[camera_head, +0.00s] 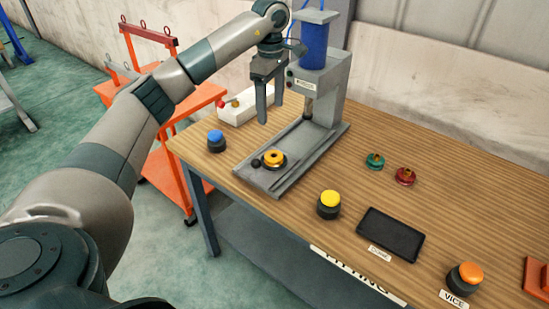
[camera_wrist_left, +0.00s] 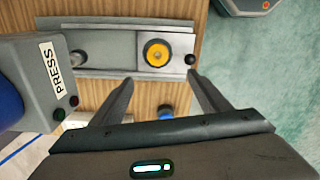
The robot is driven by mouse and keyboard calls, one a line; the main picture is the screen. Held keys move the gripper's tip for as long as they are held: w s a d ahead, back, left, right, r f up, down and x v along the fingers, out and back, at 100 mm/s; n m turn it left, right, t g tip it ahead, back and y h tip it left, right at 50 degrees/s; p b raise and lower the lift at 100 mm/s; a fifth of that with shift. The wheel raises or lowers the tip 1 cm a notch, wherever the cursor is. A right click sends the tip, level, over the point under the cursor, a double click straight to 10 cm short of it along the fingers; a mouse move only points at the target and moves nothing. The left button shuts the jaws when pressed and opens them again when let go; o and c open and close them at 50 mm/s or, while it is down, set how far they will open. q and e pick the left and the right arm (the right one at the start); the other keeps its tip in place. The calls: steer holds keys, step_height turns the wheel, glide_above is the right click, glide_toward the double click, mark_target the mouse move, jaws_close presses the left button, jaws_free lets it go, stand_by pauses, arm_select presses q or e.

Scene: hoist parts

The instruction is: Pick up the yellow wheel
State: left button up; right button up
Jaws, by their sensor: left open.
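The yellow wheel (camera_head: 273,157) lies flat on the sliding plate at the front of the press (camera_head: 318,85). It has a dark centre, and in the left wrist view the wheel (camera_wrist_left: 158,52) sits on a pale square plate beside a black knob (camera_wrist_left: 190,59). My left gripper (camera_head: 270,113) is open and empty, pointing down above the table, behind and above the wheel in the head view. In the left wrist view its two fingers (camera_wrist_left: 162,80) are spread, with the wheel beyond their tips. My right gripper is not in view.
A blue button (camera_head: 216,137) stands left of the press, a yellow button (camera_head: 329,199) to its right. A white tray (camera_head: 236,112) is behind. Green (camera_head: 375,160) and red (camera_head: 405,175) wheels, a black pad (camera_head: 390,236) and an orange button (camera_head: 467,273) lie further right.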

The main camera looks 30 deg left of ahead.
arm_select(q)
steer(key=p, duration=0.5)
glide_above(272, 156)
step_height(272, 156, down, 12)
steer(key=shift+r, duration=0.15)
steer(key=shift+f, duration=0.35)
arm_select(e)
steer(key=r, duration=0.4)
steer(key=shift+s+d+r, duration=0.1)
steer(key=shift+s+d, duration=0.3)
